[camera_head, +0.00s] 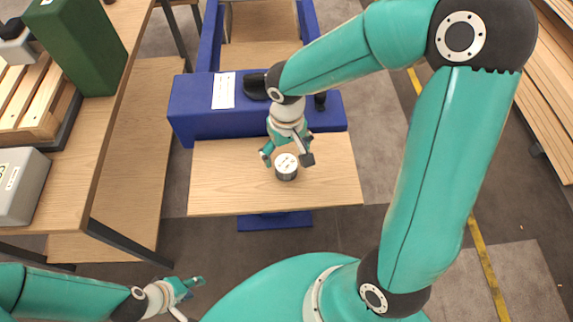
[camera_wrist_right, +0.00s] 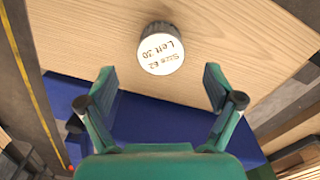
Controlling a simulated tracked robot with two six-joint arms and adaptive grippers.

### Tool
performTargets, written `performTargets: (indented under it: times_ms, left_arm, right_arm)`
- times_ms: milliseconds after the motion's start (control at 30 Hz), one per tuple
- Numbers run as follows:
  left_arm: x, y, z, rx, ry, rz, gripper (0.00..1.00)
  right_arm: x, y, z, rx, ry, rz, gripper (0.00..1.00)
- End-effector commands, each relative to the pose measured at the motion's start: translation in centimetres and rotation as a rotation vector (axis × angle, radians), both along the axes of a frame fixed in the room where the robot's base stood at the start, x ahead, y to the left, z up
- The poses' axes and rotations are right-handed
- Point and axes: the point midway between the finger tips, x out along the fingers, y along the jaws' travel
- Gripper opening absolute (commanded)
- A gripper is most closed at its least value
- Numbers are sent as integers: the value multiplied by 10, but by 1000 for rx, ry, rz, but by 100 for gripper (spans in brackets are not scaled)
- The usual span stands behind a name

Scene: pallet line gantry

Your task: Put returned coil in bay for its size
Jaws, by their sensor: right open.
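The coil (camera_head: 286,172) is a short dark cylinder with a white top, standing upright on a wooden board. In the right wrist view the coil (camera_wrist_right: 160,52) shows the writing "Size 62 Left 30" on its top. My right gripper (camera_head: 287,160) is open above the coil, its fingers spread. In its wrist view the coil lies beyond the fingertips (camera_wrist_right: 160,85), between their lines, and is not held. My left gripper (camera_head: 192,298) is at the lower left, open and empty, far from the coil. No bay marked with a size can be made out.
The wooden board (camera_head: 225,180) is otherwise clear. A blue frame (camera_head: 200,125) with a paper sheet (camera_head: 223,90) stands behind it. At left, a wooden table (camera_head: 105,150) holds a green box (camera_head: 75,40), a grey box (camera_head: 20,185) and a slatted pallet (camera_head: 35,100).

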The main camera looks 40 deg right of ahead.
Motion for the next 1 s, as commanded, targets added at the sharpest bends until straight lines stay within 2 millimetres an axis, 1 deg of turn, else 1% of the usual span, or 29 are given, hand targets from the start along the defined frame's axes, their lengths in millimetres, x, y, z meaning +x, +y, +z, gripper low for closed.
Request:
performTargets:
  times_ms: [167, 233, 367, 400, 500, 600, 800, 967, 1000]
  left_arm:
    - [0, 0, 1, 0, 0, 0, 40]
    - [0, 0, 4, 0, 0, 0, 40]
    - [0, 0, 8, 0, 0, 0, 40]
    - [0, 0, 7, 0, 0, 0, 40]
    - [0, 0, 7, 0, 0, 0, 40]
    - [0, 0, 7, 0, 0, 0, 40]
    - [0, 0, 6, 0, 0, 0, 40]
    - [0, 0, 6, 0, 0, 0, 40]
    - [0, 0, 6, 0, 0, 0, 40]
  right_arm:
    - [-1, 0, -9, 1, 2, -2, 91]
    - [-1, 0, -16, 0, 5, -1, 91]
    - [-1, 1, -35, 1, 7, 0, 91]
    - [-1, 1, -42, 1, 6, -1, 91]
    - [0, 1, -53, 1, 4, -1, 91]
    - [0, 1, -57, 2, 1, -1, 91]
    - [1, 1, -57, 2, 0, -2, 91]
    - [1, 1, -57, 2, 0, -2, 64]
    - [1, 1, -57, 2, 0, -2, 58]
